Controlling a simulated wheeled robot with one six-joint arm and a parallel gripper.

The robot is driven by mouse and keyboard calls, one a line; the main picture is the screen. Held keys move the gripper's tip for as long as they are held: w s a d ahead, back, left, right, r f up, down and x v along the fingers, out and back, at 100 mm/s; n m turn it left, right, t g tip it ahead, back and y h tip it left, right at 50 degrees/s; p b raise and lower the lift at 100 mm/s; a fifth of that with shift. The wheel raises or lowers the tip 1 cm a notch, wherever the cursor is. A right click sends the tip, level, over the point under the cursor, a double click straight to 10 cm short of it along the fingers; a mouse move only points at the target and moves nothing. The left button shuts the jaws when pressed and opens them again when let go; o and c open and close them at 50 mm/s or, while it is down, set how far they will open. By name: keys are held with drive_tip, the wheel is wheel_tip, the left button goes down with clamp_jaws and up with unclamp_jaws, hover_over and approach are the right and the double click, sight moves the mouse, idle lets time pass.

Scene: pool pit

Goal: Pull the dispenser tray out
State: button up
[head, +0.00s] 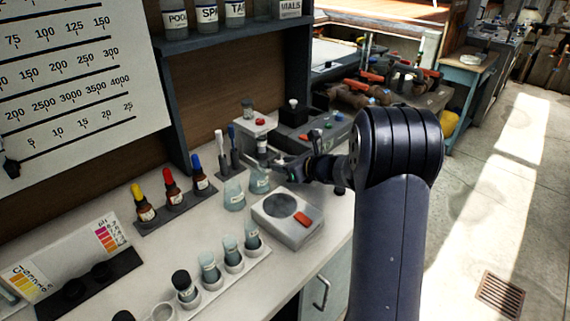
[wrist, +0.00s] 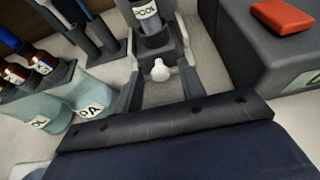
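The dispenser (head: 257,125) is a pale box with a red part on top, standing at the back of the bench. In the wrist view, its grey tray (wrist: 163,94) holds a dark-topped vial labelled POOL (wrist: 148,18). A white round knob (wrist: 161,71) is on the tray's near end. My gripper (wrist: 159,78) is open, with one dark finger on each side of the knob and gaps visible between. In the head view, my gripper (head: 277,164) is low in front of the dispenser, and my wrist partly hides the tray.
Two glass beakers (head: 234,195) stand close left of my gripper, with a holder of upright sticks (head: 229,157) behind. A scale (head: 288,217) with an orange button lies in front. A grey device (wrist: 262,55) with a red button is close on the right.

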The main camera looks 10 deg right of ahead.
clamp_jaws()
idle(0.3)
drive_tip(key=s+d, duration=0.1)
drive_tip(key=s, duration=0.1)
drive_tip(key=s+d+b, duration=0.1)
drive_tip(key=s+d, duration=0.2)
drive_tip(key=s, duration=0.2)
drive_tip(key=shift+d+b, duration=0.3)
drive_tip(key=shift+d, duration=0.05)
drive_tip(key=shift+o, duration=0.4)
unclamp_jaws()
drive_tip(key=v, duration=1)
drive_tip(key=shift+s+d+r, duration=0.1)
drive_tip(key=shift+s+d, duration=0.1)
drive_tip(key=shift+s, duration=0.1)
